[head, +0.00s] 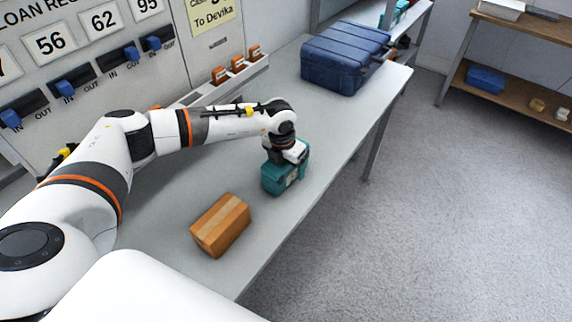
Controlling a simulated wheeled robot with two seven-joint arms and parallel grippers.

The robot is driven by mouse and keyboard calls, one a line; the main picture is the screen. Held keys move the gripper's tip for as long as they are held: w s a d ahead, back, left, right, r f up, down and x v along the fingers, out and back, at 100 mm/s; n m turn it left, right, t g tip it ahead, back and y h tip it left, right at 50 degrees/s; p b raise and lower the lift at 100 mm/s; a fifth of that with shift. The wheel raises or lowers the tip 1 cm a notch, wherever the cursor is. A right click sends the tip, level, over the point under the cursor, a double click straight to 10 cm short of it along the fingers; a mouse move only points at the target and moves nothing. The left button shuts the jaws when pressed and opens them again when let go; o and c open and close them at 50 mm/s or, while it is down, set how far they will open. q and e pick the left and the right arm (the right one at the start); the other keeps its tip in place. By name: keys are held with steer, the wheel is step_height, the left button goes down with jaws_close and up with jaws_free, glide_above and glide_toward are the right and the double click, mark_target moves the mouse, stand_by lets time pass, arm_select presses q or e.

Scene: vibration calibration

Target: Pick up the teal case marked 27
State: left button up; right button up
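A teal case (272,181) stands on the grey bench top, near its front edge. It has a small pale label on one side, too small to read, so I cannot tell its number. My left gripper (287,160) points down right at the top of this case. The wrist hides part of the top and the fingers do not show clearly, so I cannot tell whether they are around the case's handle. Another teal item (402,8) is partly visible on the far bench at the top. My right gripper is not in view.
A brown taped carton (221,225) lies on the bench left of the case. A large blue case (345,57) stands at the far end. A loan board (90,50) with blue sliders and a rack of orange-brown items (238,64) line the back. Open floor lies right.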

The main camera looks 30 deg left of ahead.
arm_select(q)
steer(key=shift+w+r, duration=0.1)
steer(key=c, duration=1.3)
